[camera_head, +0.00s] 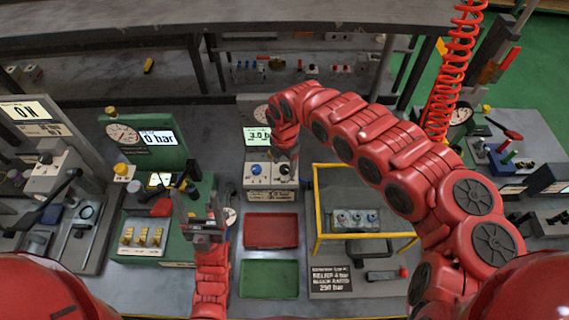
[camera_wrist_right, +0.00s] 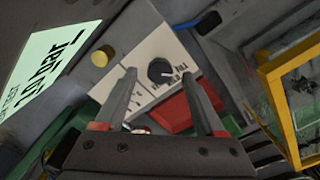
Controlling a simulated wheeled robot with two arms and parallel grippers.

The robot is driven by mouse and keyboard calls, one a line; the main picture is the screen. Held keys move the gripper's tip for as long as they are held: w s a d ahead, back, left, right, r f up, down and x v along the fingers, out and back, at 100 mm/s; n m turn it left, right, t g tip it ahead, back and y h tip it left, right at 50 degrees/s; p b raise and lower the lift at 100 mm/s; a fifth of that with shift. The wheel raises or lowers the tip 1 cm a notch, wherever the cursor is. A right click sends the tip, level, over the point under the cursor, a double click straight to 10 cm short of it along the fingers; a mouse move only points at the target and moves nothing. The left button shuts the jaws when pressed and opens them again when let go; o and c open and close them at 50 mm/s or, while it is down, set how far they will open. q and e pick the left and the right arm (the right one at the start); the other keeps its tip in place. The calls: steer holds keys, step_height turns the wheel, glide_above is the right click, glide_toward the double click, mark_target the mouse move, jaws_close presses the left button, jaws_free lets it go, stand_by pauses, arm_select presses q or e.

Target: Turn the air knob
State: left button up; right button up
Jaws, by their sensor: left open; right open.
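A black round knob (camera_wrist_right: 161,70) with a white pointer mark sits on a white panel (camera_wrist_right: 147,50) of the centre block. The small lettering around it is too blurred to read fully. In the head view a blue knob (camera_head: 256,169) is on the same panel, left of the dark knob (camera_head: 284,169). My right gripper (camera_wrist_right: 160,77) is open, its fingers on either side of the black knob in the picture; I cannot tell whether they touch it. My left gripper (camera_head: 197,194) is open and empty in front of the green block at the left.
A display (camera_head: 257,136) showing a bar reading stands behind the panel. A red tray (camera_head: 270,217) and a green tray (camera_head: 269,262) lie in front. A yellow frame (camera_head: 318,215) stands to the right. The green gauge block (camera_head: 145,150) is at the left.

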steer(key=shift+w+f, duration=0.1)
steer(key=shift+f, duration=0.4)
steer(key=shift+c, duration=0.5)
jaws_close()
steer(key=m, duration=0.4)
steer(key=shift+m, duration=2.3)
